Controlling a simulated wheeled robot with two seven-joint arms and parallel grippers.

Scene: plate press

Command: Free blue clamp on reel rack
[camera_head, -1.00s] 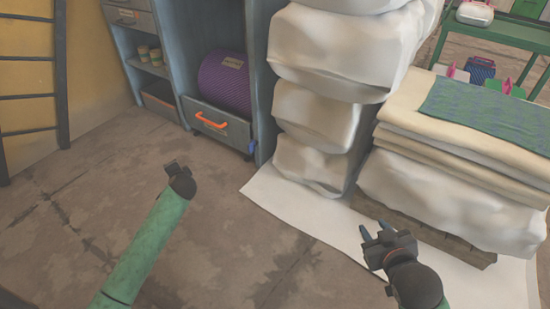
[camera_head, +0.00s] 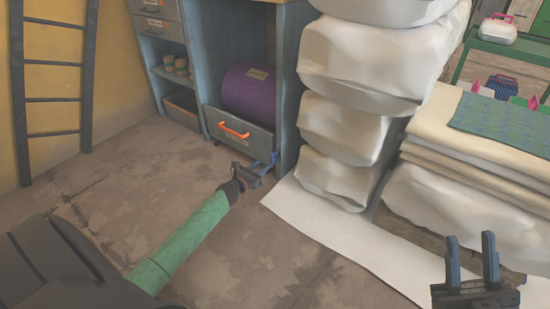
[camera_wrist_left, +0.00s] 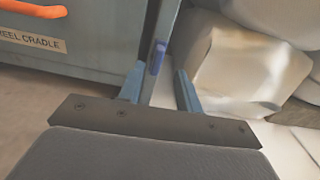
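The blue clamp (camera_wrist_left: 157,57) is a small upright blue piece on the right front edge of the reel rack (camera_head: 285,110). In the left wrist view it shows between and beyond my left gripper's fingers (camera_wrist_left: 160,84), which are open and empty. In the head view my left gripper (camera_head: 254,166) is low in front of the rack's right corner, where its fingers and the clamp overlap; I cannot tell whether they touch. The purple reel (camera_head: 249,88) lies in the rack above a drawer with an orange handle (camera_head: 234,130). My right gripper (camera_head: 471,255) is open and empty at lower right.
Stacked white sacks (camera_head: 345,85) stand close to the rack's right side. Folded cloths (camera_head: 455,130) lie on more sacks at right. A white sheet (camera_head: 320,225) covers the floor there. A ladder (camera_head: 55,97) leans at left. The floor at left (camera_head: 130,190) is clear.

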